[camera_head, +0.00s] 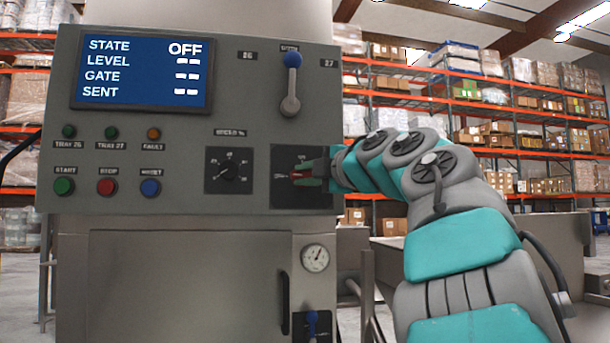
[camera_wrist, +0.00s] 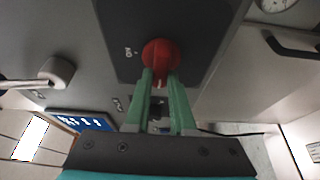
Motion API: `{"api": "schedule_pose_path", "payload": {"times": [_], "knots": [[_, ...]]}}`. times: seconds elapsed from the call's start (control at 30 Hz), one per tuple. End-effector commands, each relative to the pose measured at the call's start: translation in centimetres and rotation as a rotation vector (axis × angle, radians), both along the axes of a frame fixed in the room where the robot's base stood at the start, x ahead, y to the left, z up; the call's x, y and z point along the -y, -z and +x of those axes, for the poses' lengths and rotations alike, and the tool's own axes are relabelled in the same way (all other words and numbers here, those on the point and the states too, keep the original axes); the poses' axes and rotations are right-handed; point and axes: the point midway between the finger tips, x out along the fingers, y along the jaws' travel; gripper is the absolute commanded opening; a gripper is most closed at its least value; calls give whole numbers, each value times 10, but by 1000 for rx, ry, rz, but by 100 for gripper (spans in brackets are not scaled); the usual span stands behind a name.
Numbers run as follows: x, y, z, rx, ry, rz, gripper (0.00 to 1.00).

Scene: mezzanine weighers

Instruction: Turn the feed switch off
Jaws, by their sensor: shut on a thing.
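The feed switch is a red rotary knob (camera_wrist: 160,55) on a dark square plate (camera_wrist: 205,25), at the right end of the grey control panel. In the head view the knob (camera_head: 299,175) is mostly hidden by my gripper (camera_head: 308,172). My gripper's green fingers (camera_wrist: 160,82) are shut on the red knob, one on each side, in the wrist view. The display (camera_head: 142,73) reads STATE OFF, with dashes beside LEVEL, GATE and SENT. A small label beside the knob is too blurred to read surely.
A dial knob (camera_head: 228,170) sits just left of the switch plate. A blue-tipped lever (camera_head: 291,80) stands above. Green, red and blue buttons (camera_head: 107,186) line the panel's left. A gauge (camera_head: 315,258) and a door handle (camera_head: 284,302) are below. Shelving fills the background.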

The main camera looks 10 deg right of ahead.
Motion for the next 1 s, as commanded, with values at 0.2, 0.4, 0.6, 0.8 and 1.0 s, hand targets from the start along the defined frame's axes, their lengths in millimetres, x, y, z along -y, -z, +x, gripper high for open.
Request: {"api": "schedule_pose_path", "payload": {"times": [0.2,0.4,0.6,0.8,1.0], "knots": [[-2,3,0,-5,-3,-46,0],[-3,3,0,-5,-4,-53,0],[-3,3,0,-5,-4,-53,0],[-2,2,0,-4,-3,-51,41],[-1,1,0,-2,-2,-50,52]]}}
